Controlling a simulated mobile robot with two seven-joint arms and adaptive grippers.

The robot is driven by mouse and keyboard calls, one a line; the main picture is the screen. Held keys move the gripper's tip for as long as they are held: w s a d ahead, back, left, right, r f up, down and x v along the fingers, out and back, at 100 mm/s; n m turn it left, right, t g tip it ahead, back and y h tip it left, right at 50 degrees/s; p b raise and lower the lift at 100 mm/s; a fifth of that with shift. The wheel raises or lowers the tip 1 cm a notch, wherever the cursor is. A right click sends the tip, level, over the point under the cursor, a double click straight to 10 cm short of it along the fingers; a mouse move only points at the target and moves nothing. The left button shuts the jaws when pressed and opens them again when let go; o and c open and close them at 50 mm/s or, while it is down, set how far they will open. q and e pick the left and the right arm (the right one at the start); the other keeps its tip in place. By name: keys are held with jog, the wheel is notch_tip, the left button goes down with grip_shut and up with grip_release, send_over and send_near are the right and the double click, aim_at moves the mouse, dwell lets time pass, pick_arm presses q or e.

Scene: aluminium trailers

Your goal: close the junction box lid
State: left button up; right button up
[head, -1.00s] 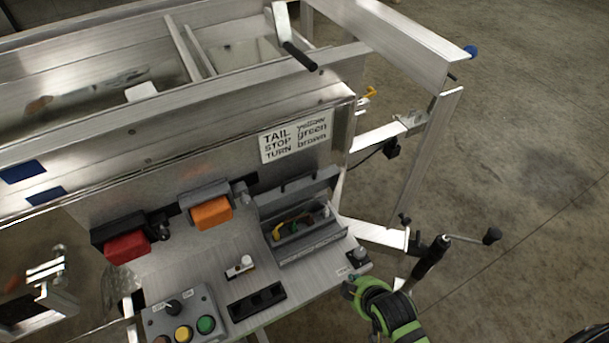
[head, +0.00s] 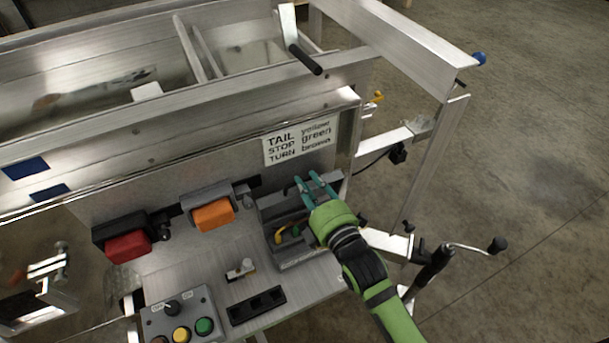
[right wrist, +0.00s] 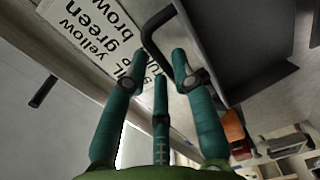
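The grey junction box (head: 305,258) sits on the sloping metal panel with coloured wires inside. Its lid (head: 270,204) stands open at the back, below the TAIL/STOP/TURN label (head: 300,142). My right gripper (head: 312,180) reaches over the box from the lower right, its teal fingers at the lid's upper edge, and hides part of box and lid. In the right wrist view the fingers (right wrist: 162,55) are apart with nothing clamped between them. The lid's dark bar handle (right wrist: 152,38) is close to the fingertips; contact cannot be told. My left gripper is out of view.
Red (head: 127,246) and orange (head: 213,214) lamps are left of the box. A black socket strip (head: 257,306) and a button box (head: 180,318) are in front. A crank handle (head: 440,255) stands at the right, near my right arm.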

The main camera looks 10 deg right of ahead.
jog(key=shift+x, duration=1.25)
grip_shut()
